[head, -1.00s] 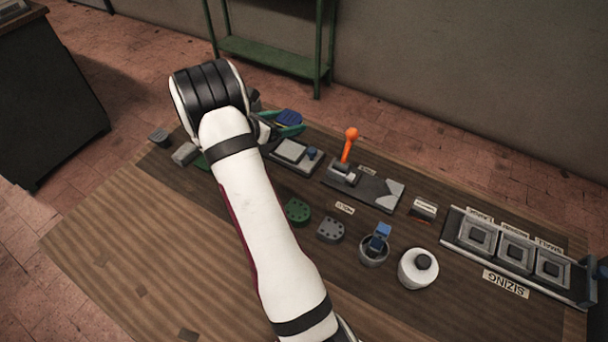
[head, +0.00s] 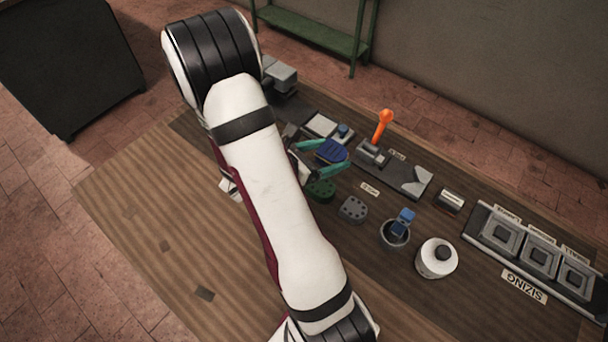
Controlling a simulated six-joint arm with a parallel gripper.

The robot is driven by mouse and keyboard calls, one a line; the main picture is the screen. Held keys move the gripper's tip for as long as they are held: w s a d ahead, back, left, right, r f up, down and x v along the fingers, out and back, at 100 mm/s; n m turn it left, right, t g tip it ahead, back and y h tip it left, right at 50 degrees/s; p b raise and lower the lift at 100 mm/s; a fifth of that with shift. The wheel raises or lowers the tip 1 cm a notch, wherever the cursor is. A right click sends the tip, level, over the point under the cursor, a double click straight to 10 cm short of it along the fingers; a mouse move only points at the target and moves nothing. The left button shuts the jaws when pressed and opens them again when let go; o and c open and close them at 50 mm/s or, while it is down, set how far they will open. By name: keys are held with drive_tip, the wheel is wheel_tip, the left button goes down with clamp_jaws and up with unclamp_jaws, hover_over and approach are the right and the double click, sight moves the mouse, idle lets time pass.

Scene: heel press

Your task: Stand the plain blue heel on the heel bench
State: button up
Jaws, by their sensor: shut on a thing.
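The plain blue heel (head: 331,151) is between the teal fingers of my gripper (head: 328,158), which is shut on it. It is held above the dark work surface, near the green heel with holes (head: 321,190). Whether it touches anything below is hard to tell. The arm hides part of the bench to the left. I cannot tell for sure which fixture is the heel bench; a flat plate with an orange-handled lever (head: 383,124) stands just right of the gripper.
A grey holed heel (head: 353,209), a cup with a blue-topped tool (head: 395,235), a white jar (head: 437,259) and the sizing rack (head: 512,262) stand to the right. A pad with a blue knob (head: 322,126) is behind the gripper.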

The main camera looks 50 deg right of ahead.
drive_tip(key=w+a+f, duration=0.1)
drive_tip(key=w+f, duration=0.1)
drive_tip(key=w, duration=0.1)
drive_tip(key=w+a+f, duration=0.1)
drive_tip(key=w+f, duration=0.1)
drive_tip(key=w, duration=0.1)
drive_tip(key=w+a+f, duration=0.1)
drive_tip(key=w+f, duration=0.1)
drive_tip(key=w, duration=0.1)
drive_tip(key=shift+w, duration=0.15)
wheel_tip(320, 180, down, 4)
drive_tip(key=shift+w, duration=0.1)
drive_tip(key=shift+f, duration=0.15)
